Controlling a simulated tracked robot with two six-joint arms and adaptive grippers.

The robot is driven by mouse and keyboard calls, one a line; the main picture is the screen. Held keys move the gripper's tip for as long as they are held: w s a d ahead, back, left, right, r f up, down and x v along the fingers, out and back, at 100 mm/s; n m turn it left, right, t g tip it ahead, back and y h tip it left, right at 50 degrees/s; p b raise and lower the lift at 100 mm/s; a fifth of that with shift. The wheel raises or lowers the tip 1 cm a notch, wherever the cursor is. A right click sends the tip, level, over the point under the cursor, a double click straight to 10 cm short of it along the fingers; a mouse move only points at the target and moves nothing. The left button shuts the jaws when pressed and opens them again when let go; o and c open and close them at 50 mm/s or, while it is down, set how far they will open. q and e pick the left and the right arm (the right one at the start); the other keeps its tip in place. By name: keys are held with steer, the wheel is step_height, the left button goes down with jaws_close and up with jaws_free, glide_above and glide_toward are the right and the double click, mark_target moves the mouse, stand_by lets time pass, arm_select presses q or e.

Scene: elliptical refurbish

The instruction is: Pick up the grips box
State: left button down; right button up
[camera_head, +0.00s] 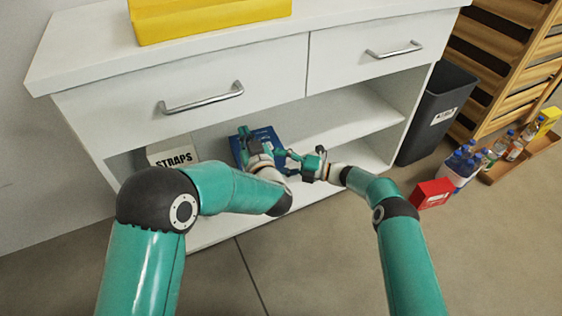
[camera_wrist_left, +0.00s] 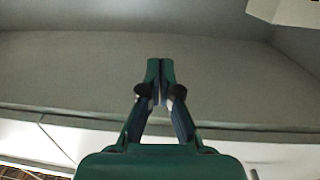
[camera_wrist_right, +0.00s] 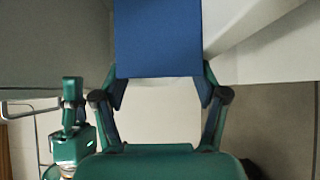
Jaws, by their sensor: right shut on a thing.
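A blue box (camera_head: 262,140) is on the open shelf under the drawers, partly hidden by my arms; I cannot read its label, so I cannot confirm it is the grips box. My right gripper (camera_head: 284,163) is shut on the blue box, which also shows in the right wrist view (camera_wrist_right: 158,38) between and beyond the spread fingertips.
Above are drawers with metal handles (camera_head: 201,98) and a yellow bin (camera_head: 210,18). To the right are a dark waste bin (camera_head: 433,112), a red box (camera_head: 432,194) and several bottles (camera_head: 462,158). The right shelf is clear.

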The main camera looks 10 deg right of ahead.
steer(key=shift+s+a+f, duration=0.1)
steer(key=shift+s+f, duration=0.05)
steer(key=shift+f, duration=0.15)
arm_select(q)
steer(key=s+a+f+m+g+h, duration=0.1)
steer(key=s+a+f+g+h, duration=0.3)
steer(key=f, duration=0.7)
steer(key=s+a+f+m+g+h, duration=0.1)
steer(key=s+a+f+g, duration=0.25)
steer(key=s+f, duration=0.55)
steer(key=s+a+f+g+h, duration=0.1)
steer(key=s+f+g, duration=0.2)
steer(key=s, duration=0.5)
steer(key=s+a+f+g+h, duration=0.1)
steer(key=s+f+g, duration=0.2)
steer(key=s, duration=0.4)
steer(key=s+f+n+g+h, duration=0.1)
steer(key=s+f+g, duration=0.2)
steer(key=s, duration=0.5)
steer(key=shift+s+a+f+h, duration=0.3)
steer(key=shift+s+a+f, duration=0.1)
steer(key=shift+f, duration=0.1)
steer(key=shift+w, duration=0.1)
arm_select(e)
steer(key=shift+r, duration=0.1)
